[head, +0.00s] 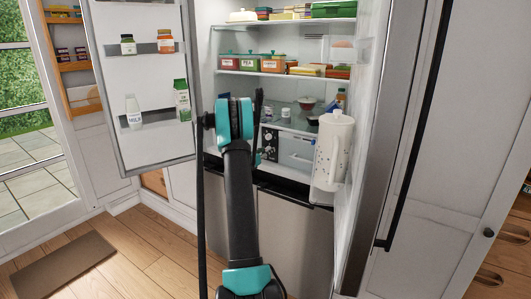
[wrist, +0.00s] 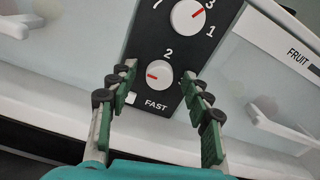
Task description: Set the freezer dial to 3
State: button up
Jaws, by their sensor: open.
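A dark control panel (wrist: 147,35) with two white dials shows in the wrist view; it also shows inside the open fridge in the head view (head: 269,143). No label names which dial is the freezer's. My gripper (wrist: 158,85) is open, its two fingers either side of the lower dial with gaps visible. My arm hides it in the head view.
The left fridge door (head: 150,85) and the right door (head: 375,110) stand open beside my arm. A white perforated container (head: 332,150) is on the right. A FRUIT drawer (wrist: 275,75) lies right of the panel. Shelves above hold food boxes.

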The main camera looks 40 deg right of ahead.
grip_shut()
